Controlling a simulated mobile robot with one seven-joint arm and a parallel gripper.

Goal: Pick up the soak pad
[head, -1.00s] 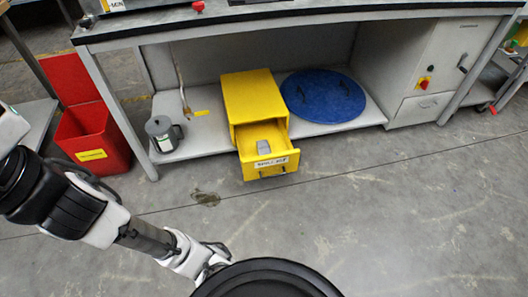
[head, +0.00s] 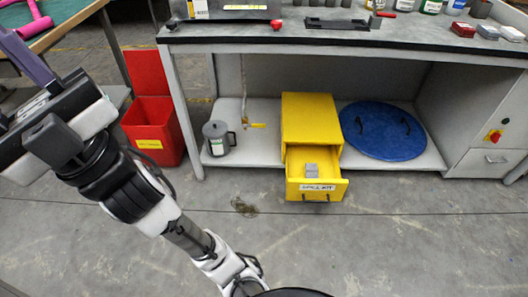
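A small grey block-like item (head: 311,170), which looks like the soak pad, sits in the pulled-out drawer of a yellow cabinet (head: 310,115). The drawer front (head: 316,190) carries a label reading "SPILL KIT". The drawer is open at the top, and the grey item shows inside it towards the back. My gripper (head: 42,118) is raised at the left edge of the head view, well left of the drawer and apart from it. It is partly cut off, and I cannot tell whether its fingers are open or shut. I see nothing held in it.
The cabinet stands on a low shelf (head: 265,150) under a workbench (head: 330,34), between a grey jug (head: 217,140) and a blue round lid (head: 382,130). A red bin (head: 152,125) stands left of the bench leg. The floor before the drawer is clear.

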